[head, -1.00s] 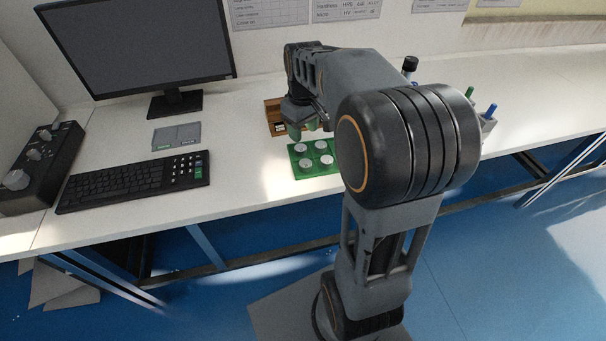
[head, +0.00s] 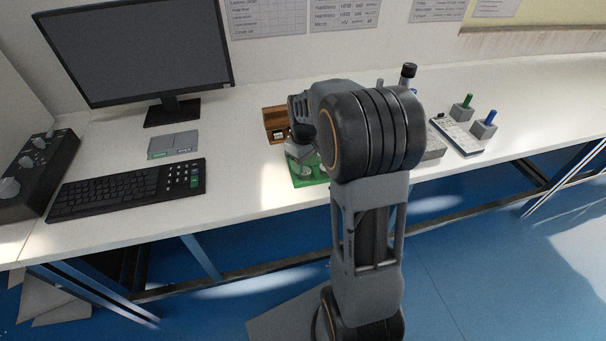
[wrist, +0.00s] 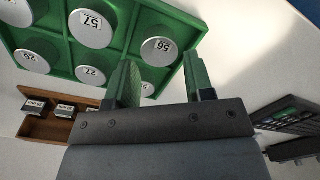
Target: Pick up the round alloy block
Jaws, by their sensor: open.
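Several round silver alloy blocks sit in a green tray (wrist: 78,62), which also shows in the head view (head: 315,180). In the wrist view one block is marked 57 (wrist: 90,28), one 56 (wrist: 158,50) and one 27 (wrist: 90,75). My gripper (wrist: 160,75) is open and empty, its green-padded fingers over the edge of the tray. The 56 block lies between and just beyond the fingertips in the picture; I cannot tell the height gap. Another block (wrist: 148,89) shows partly between the fingers. In the head view my arm hides most of the tray.
A wooden box (head: 271,112) holding small dark blocks stands behind the tray. A keyboard (head: 125,190), a grey plate (head: 173,144) and a monitor (head: 140,50) are to the left. Blue-handled (head: 486,124) and green-handled (head: 462,107) pieces stand to the right.

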